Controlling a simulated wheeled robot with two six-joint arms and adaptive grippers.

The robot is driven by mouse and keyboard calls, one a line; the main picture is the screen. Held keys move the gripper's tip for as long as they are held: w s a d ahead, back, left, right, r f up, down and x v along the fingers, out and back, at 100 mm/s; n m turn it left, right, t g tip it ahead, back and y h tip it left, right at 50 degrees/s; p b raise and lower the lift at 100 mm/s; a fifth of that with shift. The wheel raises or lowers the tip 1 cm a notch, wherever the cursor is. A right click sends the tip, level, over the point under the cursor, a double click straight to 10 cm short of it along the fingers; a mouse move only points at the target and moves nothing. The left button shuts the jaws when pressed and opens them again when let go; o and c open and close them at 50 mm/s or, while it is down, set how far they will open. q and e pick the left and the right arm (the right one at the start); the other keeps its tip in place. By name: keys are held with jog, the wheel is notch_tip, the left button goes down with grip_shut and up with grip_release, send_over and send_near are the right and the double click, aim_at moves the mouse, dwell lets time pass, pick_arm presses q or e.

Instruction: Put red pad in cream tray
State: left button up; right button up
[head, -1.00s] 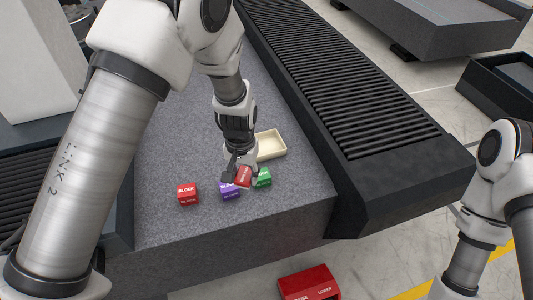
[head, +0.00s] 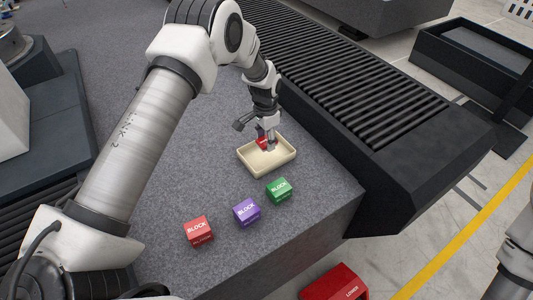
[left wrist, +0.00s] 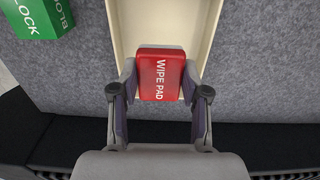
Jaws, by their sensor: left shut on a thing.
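The red pad (left wrist: 161,75), lettered "WIPE PAD", is between the fingers of my left gripper (left wrist: 160,85) in the left wrist view. My left gripper (head: 265,142) is shut on it. In the head view the red pad (head: 262,143) is at the far part of the cream tray (head: 268,172), over or inside its opening. I cannot tell whether it touches the tray floor. The tray lies flat on the granite bed, and its rim also shows behind the pad in the left wrist view (left wrist: 121,30). My right gripper is not in view.
A green block (head: 279,190), a purple block (head: 247,212) and a red block (head: 199,231) stand in a slanting row in front of the tray. A black ribbed conveyor (head: 370,110) runs along the right. A red box (head: 335,285) is below the bed's front edge.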

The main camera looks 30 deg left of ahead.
aim_at(266, 156)
pick_arm(q)
notch_tip(266, 156, down, 5)
jog(key=shift+a+f, duration=0.15)
jog(key=shift+f, duration=0.05)
jog(key=shift+w, duration=0.1)
jog(key=shift+f, duration=0.1)
jog(key=shift+f, duration=0.15)
jog(key=o, duration=1)
jog(key=shift+r, duration=0.25)
notch_tip(266, 156, up, 12)
jog(key=shift+b, duration=0.5)
